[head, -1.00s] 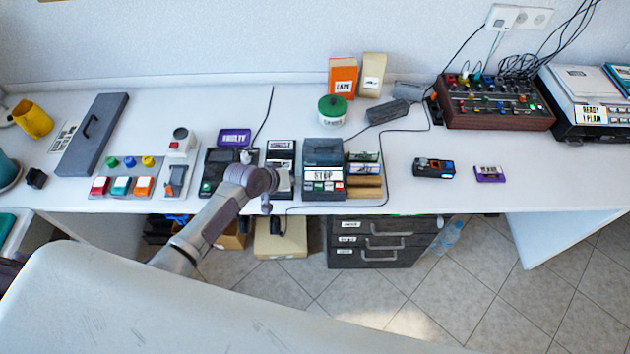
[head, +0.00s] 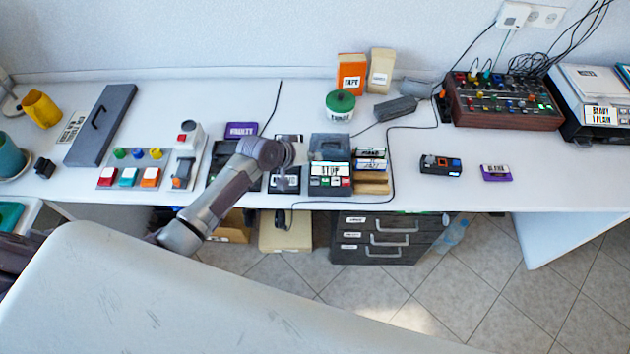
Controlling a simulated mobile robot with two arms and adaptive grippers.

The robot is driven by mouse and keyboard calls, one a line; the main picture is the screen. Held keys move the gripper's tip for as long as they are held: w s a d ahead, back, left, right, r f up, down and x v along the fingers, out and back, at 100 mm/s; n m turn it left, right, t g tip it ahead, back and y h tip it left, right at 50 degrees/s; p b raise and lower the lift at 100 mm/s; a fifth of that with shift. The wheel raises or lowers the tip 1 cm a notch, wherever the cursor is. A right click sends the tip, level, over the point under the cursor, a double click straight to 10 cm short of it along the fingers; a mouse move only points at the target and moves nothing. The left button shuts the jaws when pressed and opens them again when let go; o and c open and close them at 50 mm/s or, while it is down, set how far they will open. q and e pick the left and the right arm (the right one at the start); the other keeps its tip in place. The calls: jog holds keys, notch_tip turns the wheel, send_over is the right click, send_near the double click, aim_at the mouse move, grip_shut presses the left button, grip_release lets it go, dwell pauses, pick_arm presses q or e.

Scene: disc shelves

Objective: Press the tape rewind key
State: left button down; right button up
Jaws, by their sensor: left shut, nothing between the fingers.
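The tape player (head: 331,148) is a dark box near the front edge of the desk, with a white label reading "STOP". A row of small coloured keys (head: 330,182) runs along its front; which one is rewind is too small to tell. My left gripper (head: 287,158) hangs just left of the player, over a dark device with a white label (head: 285,184). It is shut and empty, its fingertips mostly hidden by the wrist. It looks apart from the keys. My right gripper is out of view.
A button panel (head: 131,168) and a grey lever unit (head: 184,155) lie to the left. Stacked cassettes (head: 371,165) stand right beside the player. A green-lidded tin (head: 340,105) stands at the back.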

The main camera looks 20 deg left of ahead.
aim_at(313, 181)
pick_arm(q)
notch_tip(313, 181, down, 7)
jog(key=b, duration=0.6)
jog(key=shift+f+b, duration=0.35)
jog(key=shift+f, duration=0.1)
dwell(0.7)
jog(key=shift+f, duration=0.4)
jog(key=shift+f+b, duration=0.35)
jog(key=shift+f, duration=0.05)
dwell(0.5)
jog(key=shift+r, duration=0.1)
jog(key=shift+r+p, duration=0.75)
jog(key=shift+p, duration=0.15)
